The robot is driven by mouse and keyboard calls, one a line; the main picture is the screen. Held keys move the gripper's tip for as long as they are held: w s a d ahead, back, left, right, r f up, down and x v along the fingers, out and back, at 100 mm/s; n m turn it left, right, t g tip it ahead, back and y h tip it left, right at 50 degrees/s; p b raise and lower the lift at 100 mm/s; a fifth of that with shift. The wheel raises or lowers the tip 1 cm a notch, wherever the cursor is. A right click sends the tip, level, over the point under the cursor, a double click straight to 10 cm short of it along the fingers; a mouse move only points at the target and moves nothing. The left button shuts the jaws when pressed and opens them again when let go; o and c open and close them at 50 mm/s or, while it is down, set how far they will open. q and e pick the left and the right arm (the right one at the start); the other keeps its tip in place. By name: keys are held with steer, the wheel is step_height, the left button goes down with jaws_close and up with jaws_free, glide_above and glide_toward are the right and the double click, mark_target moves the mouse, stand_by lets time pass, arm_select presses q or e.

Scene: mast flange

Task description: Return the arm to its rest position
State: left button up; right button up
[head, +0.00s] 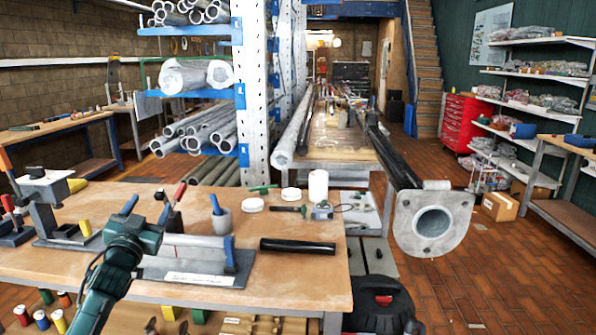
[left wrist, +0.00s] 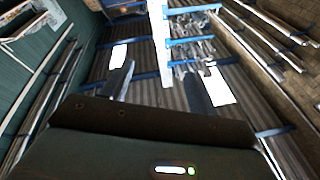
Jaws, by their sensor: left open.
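My left arm (head: 105,285) comes in from the lower left in the head view. Its gripper (head: 148,208) is raised over the left part of the wooden workbench (head: 310,270). In the left wrist view the two dark fingers of the gripper (left wrist: 157,70) stand well apart, with nothing between them. My right gripper is not in view. The black mast (head: 395,160) reaches toward me at the right of the head view. A grey flange plate (head: 408,228) with a round hole is at its near end, clear of my left gripper.
A clamp stand (head: 43,215) is at the bench's left. A grey cup (head: 221,222), a black tube (head: 298,246) and a white canister (head: 318,186) stand or lie on the bench. A tube rack (head: 257,100) rises behind it. The right-hand floor is mostly clear.

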arm_select(q)
steer(key=s+d+f+g, duration=0.2)
steer(key=s+f+g, duration=0.1)
steer(key=f, duration=0.6)
steer(key=s+d+f+g, duration=0.2)
steer(key=s+f, duration=0.1)
steer(key=f, duration=0.5)
steer(key=s+d+f+g+h, duration=0.1)
steer(key=s+d+f+g, duration=0.1)
steer(key=s+d+f, duration=0.55)
steer(key=s+d+f+g+h, duration=0.15)
steer(key=s+f, duration=0.35)
steer(key=s, duration=0.5)
steer(key=s+d+f, duration=0.1)
steer(key=s+d, duration=0.1)
steer(key=s, duration=0.3)
steer(key=s+d+f+g+h, duration=0.1)
steer(key=s+d, duration=0.1)
steer(key=s, duration=0.3)
steer(key=s+d+f+n+g, duration=0.1)
steer(key=s+d, duration=0.1)
steer(key=s, duration=0.3)
steer(key=shift+s+d, duration=0.3)
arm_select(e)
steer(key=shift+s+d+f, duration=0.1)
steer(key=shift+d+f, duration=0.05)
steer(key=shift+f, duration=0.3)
